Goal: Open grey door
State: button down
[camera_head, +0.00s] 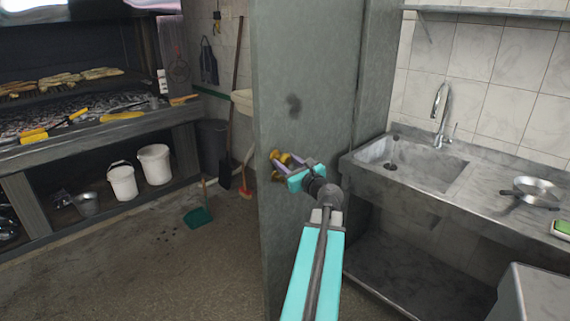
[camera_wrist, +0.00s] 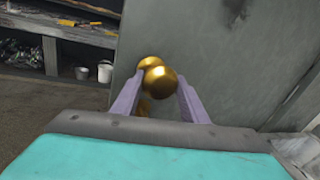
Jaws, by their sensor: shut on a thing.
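The grey door (camera_head: 302,110) stands as a tall panel in the middle of the head view, with the grill area visible past its left edge. It fills the right half of the wrist view (camera_wrist: 225,55). A round brass knob (camera_head: 279,157) is near its left edge, at mid height. My gripper (camera_head: 292,166) is at the knob, with its purple fingers on either side of it. In the wrist view the knob (camera_wrist: 160,82) sits between the two fingertips (camera_wrist: 157,92), and the gripper is shut on it. Part of the knob is hidden by the fingers in the head view.
A metal sink counter (camera_head: 470,200) with a faucet stands close on the right. The grill bench (camera_head: 90,127) runs along the left, with white buckets (camera_head: 154,164) below. A green dustpan (camera_head: 198,217) lies on the floor. The floor left of the door is mostly clear.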

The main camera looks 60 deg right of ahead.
jog(key=c, duration=1.1)
grip_release()
jog(key=shift+w+a, duration=0.1)
jog(key=shift+s, duration=0.2)
jog(key=b+v, duration=0.1)
jog(key=v, duration=0.4)
jog(key=shift+s+a+f, duration=0.15)
jog(key=shift+s, duration=0.1)
jog(key=shift+b, duration=0.9)
jog(key=b, duration=0.4)
jog(key=shift+s+a+b, duration=0.1)
jog(key=shift+s+b, duration=0.25)
jog(key=shift+s, duration=0.05)
jog(key=b+v, duration=0.1)
jog(key=b, duration=0.6)
jog(key=shift+s+a, duration=0.2)
jog(key=shift+a, duration=0.05)
